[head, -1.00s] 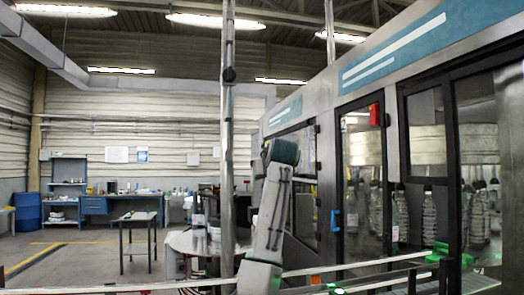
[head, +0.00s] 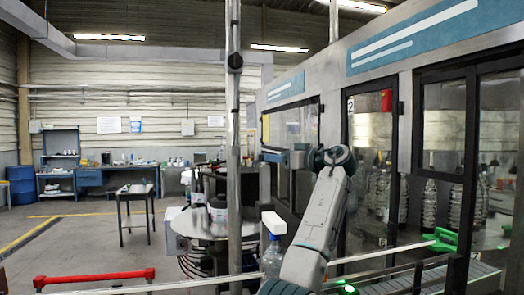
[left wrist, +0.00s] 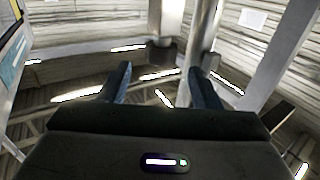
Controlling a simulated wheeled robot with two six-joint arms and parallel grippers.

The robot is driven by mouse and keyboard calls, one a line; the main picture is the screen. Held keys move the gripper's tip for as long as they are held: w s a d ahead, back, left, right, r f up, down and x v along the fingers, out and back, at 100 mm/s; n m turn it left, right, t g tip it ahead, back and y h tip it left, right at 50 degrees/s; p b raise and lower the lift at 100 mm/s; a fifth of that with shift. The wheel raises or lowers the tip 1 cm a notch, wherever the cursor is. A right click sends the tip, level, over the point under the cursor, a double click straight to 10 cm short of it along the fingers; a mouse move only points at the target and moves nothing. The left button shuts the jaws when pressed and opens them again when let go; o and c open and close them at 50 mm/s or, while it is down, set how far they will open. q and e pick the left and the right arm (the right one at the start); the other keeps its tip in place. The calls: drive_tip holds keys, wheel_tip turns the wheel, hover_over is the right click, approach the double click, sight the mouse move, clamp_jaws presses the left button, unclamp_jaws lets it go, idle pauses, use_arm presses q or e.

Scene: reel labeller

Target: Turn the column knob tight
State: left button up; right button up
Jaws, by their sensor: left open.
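The column (head: 233,120) is an upright metal pole left of centre in the head view. A dark round knob (head: 235,62) sits high on it. My left gripper (head: 268,154) is to the right of the column and below the knob, apart from the knob. In the left wrist view the jaws (left wrist: 161,82) are open, with nothing between them. A dark short piece (left wrist: 162,51) by pale uprights shows beyond the fingertips; I cannot tell whether it is the knob. My right gripper is in neither view.
Behind the column is a round pale table (head: 205,226) with dark machine parts above it. A clear bottle (head: 272,257) stands by my left arm. Rails and a conveyor cross the front. A glazed machine cabinet (head: 372,170) fills the right. A red bar (head: 95,278) is at lower left.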

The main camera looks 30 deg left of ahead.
sight(261, 156)
use_arm(q)
drive_tip(key=a, duration=0.1)
drive_tip(key=a+p, duration=0.1)
drive_tip(key=a, duration=0.2)
drive_tip(key=shift+w+a+r+p, duration=0.1)
drive_tip(key=shift+w+a+p, duration=0.15)
drive_tip(key=shift+w+p, duration=0.1)
drive_tip(key=a, duration=0.1)
drive_tip(key=a+p, duration=0.1)
drive_tip(key=a, duration=0.1)
drive_tip(key=shift+w+a+f, duration=0.25)
drive_tip(key=shift+d, duration=0.1)
drive_tip(key=c, duration=1)
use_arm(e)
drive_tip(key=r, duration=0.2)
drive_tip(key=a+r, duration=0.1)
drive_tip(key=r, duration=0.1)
